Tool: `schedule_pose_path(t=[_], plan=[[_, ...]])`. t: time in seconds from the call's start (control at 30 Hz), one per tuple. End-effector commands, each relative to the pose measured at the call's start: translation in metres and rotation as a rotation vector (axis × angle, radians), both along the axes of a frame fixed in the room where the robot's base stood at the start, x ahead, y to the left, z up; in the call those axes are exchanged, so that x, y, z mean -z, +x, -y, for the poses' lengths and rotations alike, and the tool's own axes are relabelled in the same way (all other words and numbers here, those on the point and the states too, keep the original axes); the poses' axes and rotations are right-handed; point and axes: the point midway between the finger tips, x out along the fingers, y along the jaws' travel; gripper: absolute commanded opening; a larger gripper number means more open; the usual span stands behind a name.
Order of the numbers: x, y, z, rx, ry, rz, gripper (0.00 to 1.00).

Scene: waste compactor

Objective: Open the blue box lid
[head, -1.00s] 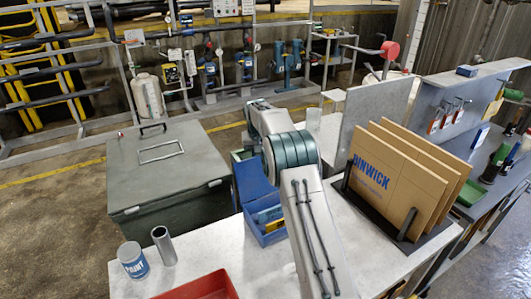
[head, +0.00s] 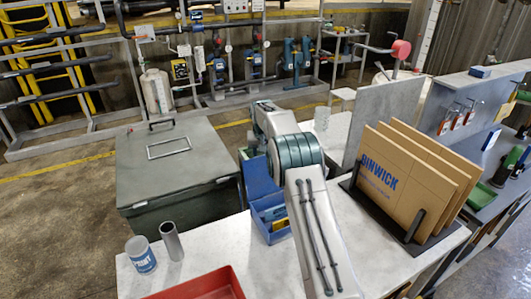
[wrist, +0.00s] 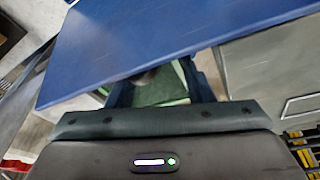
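The blue box (head: 277,236) stands on the light worktop. Its blue lid (head: 258,176) is raised and leans back steeply at the box's far left side. Yellow and blue shapes show inside the box. In the wrist view the blue lid (wrist: 170,40) is a large flat panel across the top, very close to my gripper (wrist: 158,88). My gripper's two fingers stand apart with a gap between them, and nothing is seen held. The lid's edge hides the fingertips. In the head view my arm hides the gripper.
A grey-green chest (head: 175,165) with a handle stands left of the box. A paint can (head: 141,255), a metal tube (head: 171,241) and a red tray (head: 205,285) are at the front left. A rack of cardboard sheets (head: 410,180) stands to the right, with an upright grey panel (head: 383,125) behind.

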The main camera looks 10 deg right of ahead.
Motion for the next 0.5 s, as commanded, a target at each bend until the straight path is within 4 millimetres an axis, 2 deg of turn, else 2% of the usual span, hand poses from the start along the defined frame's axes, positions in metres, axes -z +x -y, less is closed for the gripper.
schedule_pose_path(t=[0.3, 0.37, 0.5], plan=[[-0.007, -0.001, 0.005, 0.005, -0.004, 0.004, 0.47], [-0.013, -0.002, 0.004, 0.005, -0.004, 0.005, 0.47], [-0.037, -0.008, 0.001, 0.003, -0.004, 0.008, 0.47]])
